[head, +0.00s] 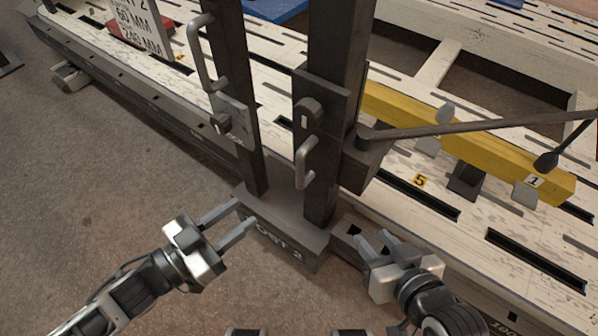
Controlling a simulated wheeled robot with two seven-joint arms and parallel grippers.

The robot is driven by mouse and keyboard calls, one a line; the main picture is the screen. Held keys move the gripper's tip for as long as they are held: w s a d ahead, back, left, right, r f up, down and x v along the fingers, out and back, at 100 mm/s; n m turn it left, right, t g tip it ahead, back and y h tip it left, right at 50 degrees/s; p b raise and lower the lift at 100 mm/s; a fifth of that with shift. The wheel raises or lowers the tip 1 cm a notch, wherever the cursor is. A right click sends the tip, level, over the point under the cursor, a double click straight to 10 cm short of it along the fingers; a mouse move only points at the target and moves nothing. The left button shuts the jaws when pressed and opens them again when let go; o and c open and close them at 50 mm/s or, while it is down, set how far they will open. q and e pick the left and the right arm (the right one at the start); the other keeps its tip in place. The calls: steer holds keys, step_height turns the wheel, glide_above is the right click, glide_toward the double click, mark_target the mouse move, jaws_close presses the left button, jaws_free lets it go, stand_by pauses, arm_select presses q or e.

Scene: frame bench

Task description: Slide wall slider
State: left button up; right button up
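Two dark upright posts stand on a dark base marked "POST 2" (283,243). The left post (232,75) carries a tall D-shaped handle (196,52) and a small plate with a knob (228,120). The right post (335,45) carries a dark sliding plate (318,97) with a knob (307,113) and a smaller D-shaped handle (303,163). Which part the task calls the wall slider is not clear. My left gripper (236,220) is open and empty, in front of the base's left end. My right gripper (369,241) is low, right of the base; its finger gap is hard to judge.
A white slotted bench (440,225) runs behind the posts. A yellow beam (480,150) lies on it, with a long dark rod (480,126) reaching right from the right post. A sign (140,25) stands at upper left. The floor (90,200) at left is clear.

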mark_target(297, 172)
arm_select(q)
steer(key=x, duration=1.5)
steer(key=shift+w+d+r, duration=0.1)
steer(key=shift+w+d, duration=0.1)
jaws_close()
